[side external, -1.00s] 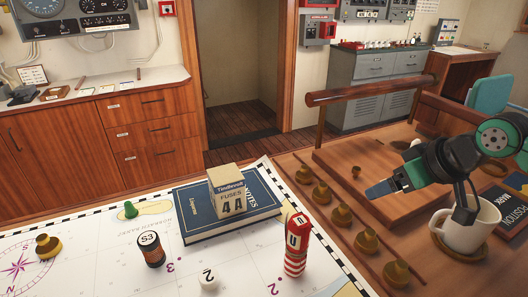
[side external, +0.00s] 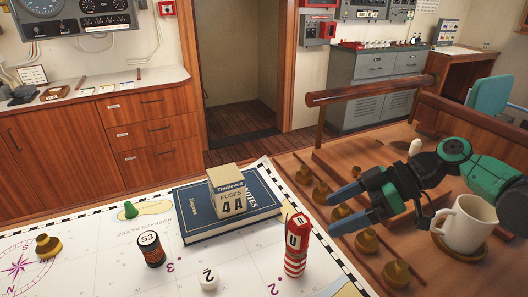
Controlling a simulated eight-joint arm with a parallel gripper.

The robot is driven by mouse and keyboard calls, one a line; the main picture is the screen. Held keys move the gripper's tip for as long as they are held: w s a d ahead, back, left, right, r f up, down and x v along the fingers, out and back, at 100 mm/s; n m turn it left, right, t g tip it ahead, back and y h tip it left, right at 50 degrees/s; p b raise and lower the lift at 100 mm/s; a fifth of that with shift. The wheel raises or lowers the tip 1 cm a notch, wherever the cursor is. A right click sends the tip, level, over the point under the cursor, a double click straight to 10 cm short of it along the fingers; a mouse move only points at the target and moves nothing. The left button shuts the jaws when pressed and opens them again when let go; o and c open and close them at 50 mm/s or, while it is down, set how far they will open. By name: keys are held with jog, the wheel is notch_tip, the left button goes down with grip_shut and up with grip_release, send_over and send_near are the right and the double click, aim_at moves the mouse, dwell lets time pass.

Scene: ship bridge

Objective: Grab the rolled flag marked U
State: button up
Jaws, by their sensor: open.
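The rolled flag marked U (side external: 295,246) stands upright on the chart, red and white with a U on its label. My gripper (side external: 337,211) is in the side external view, to the right of the flag and a little higher in the picture. Its two blue fingers are apart, point left toward the flag, and hold nothing. The flag shows no contact with the fingers.
A fuse box (side external: 229,190) sits on a blue book (side external: 198,218) behind the flag. Several brass knobs and a white mug (side external: 468,226) are at right.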

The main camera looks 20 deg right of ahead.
aim_at(303, 220)
jog(key=a+n+y, duration=0.1)
jog(key=r+n+y, duration=0.1)
jog(key=n+y, duration=0.1)
jog(key=shift+s+a+n, duration=0.15)
jog(key=shift+a+n, duration=0.15)
jog(key=shift+a, duration=0.3)
jog(key=shift+x, duration=2.55)
jog(key=shift+r, duration=0.1)
grip_shut()
